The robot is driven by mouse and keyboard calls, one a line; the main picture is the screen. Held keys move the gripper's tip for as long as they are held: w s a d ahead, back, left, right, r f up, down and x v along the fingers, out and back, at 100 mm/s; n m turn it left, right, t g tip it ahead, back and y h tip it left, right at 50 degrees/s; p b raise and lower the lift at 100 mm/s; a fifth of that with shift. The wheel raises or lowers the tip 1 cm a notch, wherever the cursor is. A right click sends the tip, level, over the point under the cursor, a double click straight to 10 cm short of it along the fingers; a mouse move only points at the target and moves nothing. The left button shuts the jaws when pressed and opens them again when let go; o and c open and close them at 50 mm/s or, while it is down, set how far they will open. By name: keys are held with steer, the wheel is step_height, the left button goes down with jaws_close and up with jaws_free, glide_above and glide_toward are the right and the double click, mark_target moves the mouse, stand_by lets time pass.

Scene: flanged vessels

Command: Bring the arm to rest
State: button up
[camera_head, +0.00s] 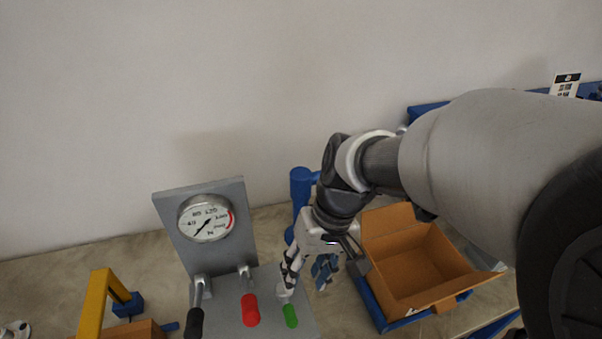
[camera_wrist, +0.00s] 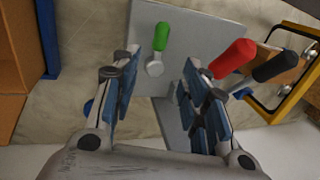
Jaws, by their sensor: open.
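My gripper (camera_head: 308,268) hangs at the end of my arm, just above the right part of a grey panel. In the wrist view my gripper (camera_wrist: 158,98) is open, with its blue-padded fingers wide apart and nothing between them. A green-handled lever (camera_head: 290,315) is on the panel close to the gripper; in the wrist view the green handle (camera_wrist: 161,37) lies beyond the fingertips, apart from them. A red handle (camera_head: 250,310) and a black handle (camera_head: 194,322) stand to its left.
A round dial gauge (camera_head: 206,218) is on the upright grey plate. An open cardboard box (camera_head: 405,262) stands close on the right. A blue post (camera_head: 301,190) is behind the gripper. A yellow frame (camera_head: 92,305) is at the lower left. The wall area above is clear.

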steer(key=s+d+r+m+t+h, duration=0.2)
steer(key=s+d+r+t, duration=0.3)
steer(key=s+d+r, duration=0.3)
steer(key=s+d+m, duration=0.1)
steer(key=s+d, duration=0.1)
steer(key=d, duration=0.2)
steer(key=shift+d+h, duration=0.15)
steer(key=shift+h, duration=0.25)
steer(key=shift+s, duration=0.1)
steer(key=shift+c, duration=0.9)
stand_by(0.4)
